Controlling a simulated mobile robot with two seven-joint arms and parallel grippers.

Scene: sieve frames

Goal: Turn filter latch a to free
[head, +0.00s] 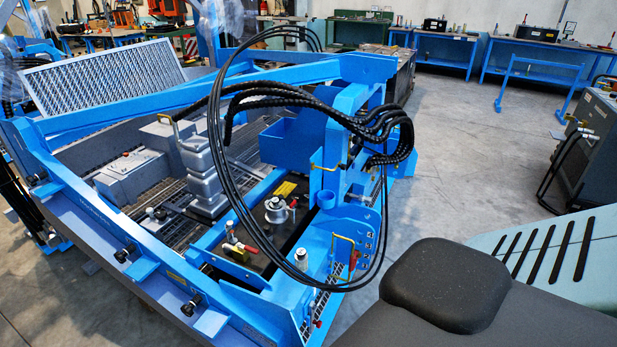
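I cannot tell which part is filter latch a. A blue machine frame (110,225) fills the left and middle of the head view. On its dark deck sits a round silver housing (276,209) with a small red-tipped lever (293,204). Nearer, a brass fitting with a red handle (240,247) lies low on the deck. A yellow handle (343,240) and a red-tipped part (354,258) are on the near right upright. Black knobs (125,253) line the near left rail. Neither gripper is in view.
Looped black hoses (215,150) hang in front of the frame and partly cover the deck. A slanted mesh panel (100,77) stands at the back left. A dark cart (590,150) stands at the right. Concrete floor (460,160) is open between frame and cart.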

